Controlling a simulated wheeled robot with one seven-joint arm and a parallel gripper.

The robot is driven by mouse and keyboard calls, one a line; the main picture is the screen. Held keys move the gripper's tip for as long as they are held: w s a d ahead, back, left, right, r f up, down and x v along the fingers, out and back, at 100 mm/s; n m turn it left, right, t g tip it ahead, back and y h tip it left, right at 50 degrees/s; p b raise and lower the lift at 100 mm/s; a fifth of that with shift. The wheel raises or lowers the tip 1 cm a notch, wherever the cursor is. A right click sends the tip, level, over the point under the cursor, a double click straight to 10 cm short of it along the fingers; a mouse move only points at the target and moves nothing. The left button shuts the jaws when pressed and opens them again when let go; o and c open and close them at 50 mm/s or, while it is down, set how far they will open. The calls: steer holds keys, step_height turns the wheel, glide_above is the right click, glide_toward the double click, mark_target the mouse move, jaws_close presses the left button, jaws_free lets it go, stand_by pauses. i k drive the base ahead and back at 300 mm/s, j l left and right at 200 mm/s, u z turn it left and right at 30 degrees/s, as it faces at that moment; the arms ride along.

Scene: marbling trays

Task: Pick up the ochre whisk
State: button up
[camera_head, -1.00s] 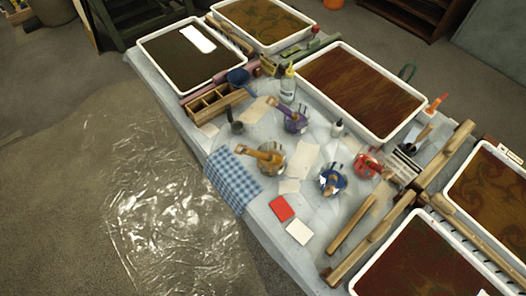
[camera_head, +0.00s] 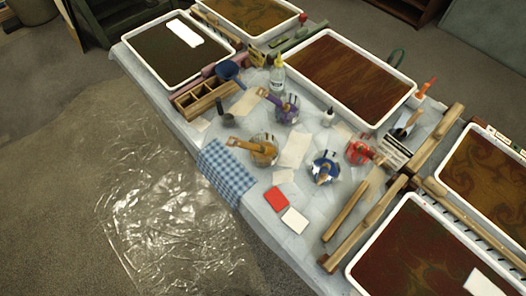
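The ochre whisk (camera_head: 251,147) lies on the table left of centre, just above the blue checked cloth. Its ochre handle points left and its round wire head is at the right. A purple whisk (camera_head: 282,108) lies behind it, a blue one (camera_head: 324,168) to its right, and a red one (camera_head: 359,152) farther right. My gripper is not in view.
The table (camera_head: 262,229) also holds marbling trays (camera_head: 352,268), a wooden compartment box (camera_head: 199,99), a checked cloth (camera_head: 226,172), bottles (camera_head: 277,75) and wooden bars (camera_head: 345,212). Clear plastic sheeting (camera_head: 160,225) covers floor at the left.

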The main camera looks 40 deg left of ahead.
mark_target(265, 150)
steer(key=u, duration=0.7)
steer(key=i+j+u, duration=0.1)
steer(key=u, duration=0.35)
steer(key=i+j+u, duration=0.15)
steer(key=u, duration=0.35)
steer(key=i+u, duration=0.2)
steer(key=u, duration=0.25)
steer(key=j, duration=0.1)
